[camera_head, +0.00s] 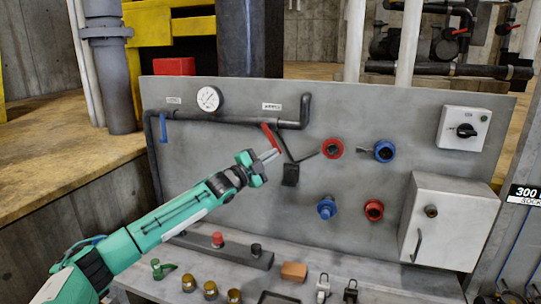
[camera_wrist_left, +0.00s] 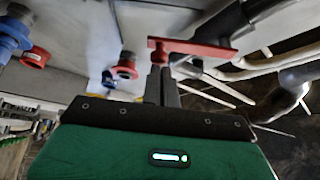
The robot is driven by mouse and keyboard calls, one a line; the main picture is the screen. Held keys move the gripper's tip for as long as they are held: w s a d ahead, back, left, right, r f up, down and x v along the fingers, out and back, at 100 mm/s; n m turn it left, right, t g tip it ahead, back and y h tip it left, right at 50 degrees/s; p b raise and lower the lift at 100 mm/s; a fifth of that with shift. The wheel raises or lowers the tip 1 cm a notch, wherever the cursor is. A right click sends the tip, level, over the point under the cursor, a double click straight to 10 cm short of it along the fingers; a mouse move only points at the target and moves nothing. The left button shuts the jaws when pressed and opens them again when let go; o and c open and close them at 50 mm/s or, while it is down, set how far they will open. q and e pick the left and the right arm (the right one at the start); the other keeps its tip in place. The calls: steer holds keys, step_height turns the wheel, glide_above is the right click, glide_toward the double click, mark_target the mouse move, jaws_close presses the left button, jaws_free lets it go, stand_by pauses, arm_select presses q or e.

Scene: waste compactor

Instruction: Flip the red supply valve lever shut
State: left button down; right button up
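The red supply valve lever (camera_head: 268,135) is a flat red bar on the pipe at the upper middle of the grey panel, below a label. In the head view it slants down to the right. In the left wrist view the red lever (camera_wrist_left: 200,49) lies across just beyond the fingertips. My left gripper (camera_head: 269,156) is right at the lever's lower end in the head view. Its fingers (camera_wrist_left: 162,72) are close together, with nothing clearly held between them. I cannot tell whether they touch the lever. My right gripper is not in view.
Red and blue couplings (camera_head: 332,149) sit right of the lever, with a black bracket (camera_head: 290,175) below it. A gauge (camera_head: 209,99) and a blue lever (camera_head: 163,128) are to the left. A grey box (camera_head: 450,222) juts out at right. Small parts stand on the bench below.

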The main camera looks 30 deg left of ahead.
arm_select(q)
steer(key=shift+a+m+g+p, duration=0.3)
steer(key=shift+a+m+p, duration=0.25)
steer(key=shift+a+m, duration=0.1)
stand_by(0.6)
steer(key=shift+s+a+f+m+g+p, duration=0.2)
steer(key=shift+a+m+g+p, duration=0.2)
steer(key=shift+a+m+p, duration=0.25)
stand_by(1.1)
steer(key=shift+a+p, duration=0.35)
steer(key=shift+p, duration=0.25)
stand_by(2.6)
